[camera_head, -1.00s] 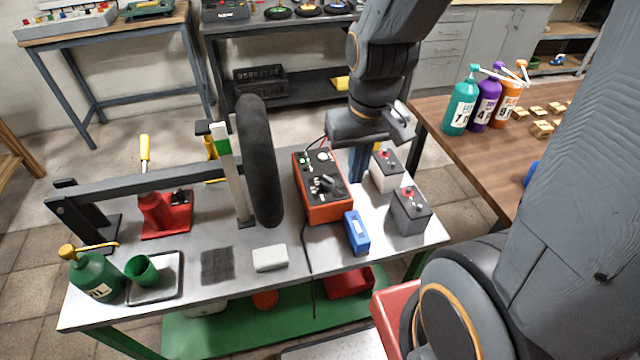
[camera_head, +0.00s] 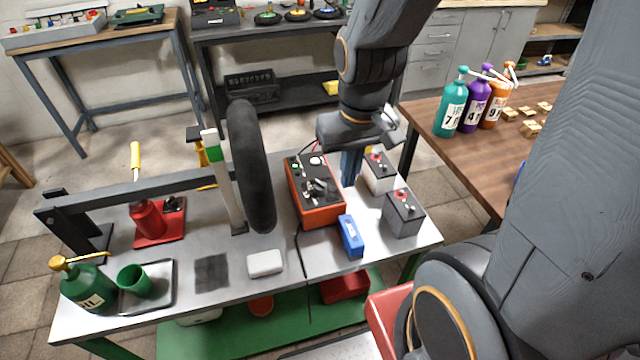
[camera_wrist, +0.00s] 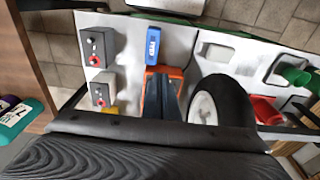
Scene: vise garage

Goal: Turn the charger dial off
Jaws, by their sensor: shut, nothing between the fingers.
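The charger (camera_head: 316,209) is an orange-red box with a black top panel, standing on the metal workbench. Its panel carries a dark dial or knob (camera_head: 318,186), a green light and a pale round gauge. My gripper (camera_head: 350,181) points down just right of the charger, with its blue fingers shut and empty. In the wrist view the fingers (camera_wrist: 160,82) overlap the orange charger (camera_wrist: 176,73) and hide most of its panel. The dial is hidden there, and I cannot tell whether the fingers touch the charger.
A grey battery (camera_head: 402,217), a white battery (camera_head: 378,180) and a blue box (camera_head: 350,238) stand close right and in front. A black tire (camera_head: 250,170) stands left of the charger. A white block (camera_head: 265,263) lies at the front. Bottles (camera_head: 450,115) stand on the wooden table.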

